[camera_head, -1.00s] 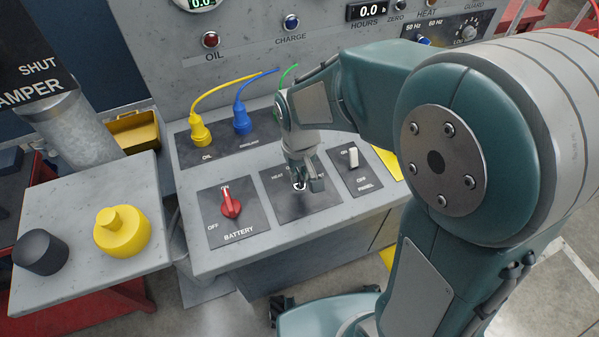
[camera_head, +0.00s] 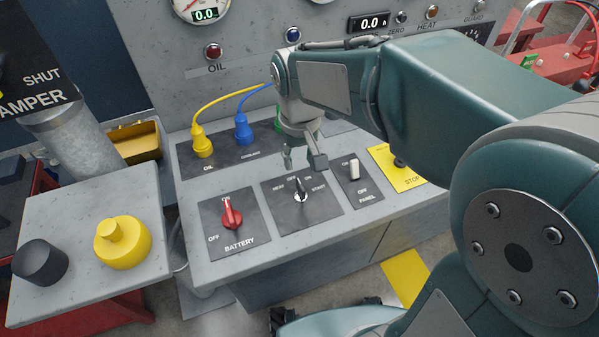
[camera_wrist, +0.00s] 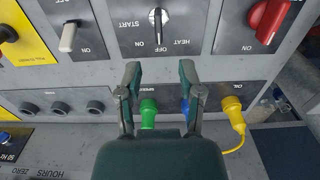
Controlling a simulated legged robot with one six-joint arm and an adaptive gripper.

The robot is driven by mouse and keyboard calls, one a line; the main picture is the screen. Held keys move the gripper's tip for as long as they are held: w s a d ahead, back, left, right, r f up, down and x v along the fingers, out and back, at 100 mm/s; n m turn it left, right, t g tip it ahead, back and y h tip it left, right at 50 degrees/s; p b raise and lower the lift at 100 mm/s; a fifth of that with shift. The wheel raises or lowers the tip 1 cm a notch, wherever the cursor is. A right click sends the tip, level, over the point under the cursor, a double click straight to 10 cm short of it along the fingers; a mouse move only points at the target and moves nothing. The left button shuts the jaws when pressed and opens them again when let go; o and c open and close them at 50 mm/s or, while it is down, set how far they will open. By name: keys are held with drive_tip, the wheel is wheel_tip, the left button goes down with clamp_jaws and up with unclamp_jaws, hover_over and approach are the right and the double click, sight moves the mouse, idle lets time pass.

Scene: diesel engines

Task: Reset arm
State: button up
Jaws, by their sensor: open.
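My gripper (camera_head: 304,160) is open and empty, with its fingers pointing down above the sloped control panel. In the head view it is just behind the heat/start switch (camera_head: 299,192), apart from it. In the wrist view my gripper (camera_wrist: 158,75) has its two fingers spread, and the heat/start switch (camera_wrist: 158,18) lies beyond them. My arm (camera_head: 420,95) reaches in from the right and hides part of the panel's back.
The red battery switch (camera_head: 232,214) and white panel switch (camera_head: 353,169) flank the heat/start switch. Yellow (camera_head: 201,142) and blue (camera_head: 243,129) plugs with cables stand behind; a green plug (camera_wrist: 148,113) shows in the wrist view. A yellow cap (camera_head: 122,243) sits at left.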

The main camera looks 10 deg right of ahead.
wheel_tip(320, 180, up, 3)
drive_tip(key=shift+f, duration=0.2)
idle(0.4)
